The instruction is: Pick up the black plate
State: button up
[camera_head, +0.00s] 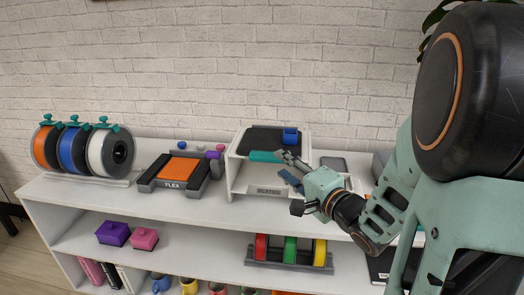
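My gripper (287,167) reaches in from the right, in front of the stand's right half. Its two fingers look spread apart, with nothing visible between them.
A grey tray (147,187) marked FLEX holds an orange plate (180,169) to the left. Several filament spools (118,152) stand farther left. A dark flat item (333,163) lies right of the stand. Coloured rolls (290,249) and boxes (145,238) sit on the lower shelf.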

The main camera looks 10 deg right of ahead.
aim_at(263, 152)
jog(key=w+a+b, duration=0.1)
jog(key=w+a+f+m+y+b, duration=0.1)
jog(key=shift+w+f+t, duration=0.2)
jog(key=shift+w+t, duration=0.1)
jog(key=shift+w, duration=0.1)
jog(key=b+x, duration=0.1)
jog(key=x, duration=0.5)
jog(key=shift+w, duration=0.25)
jog(key=shift+r, duration=0.1)
grip_shut()
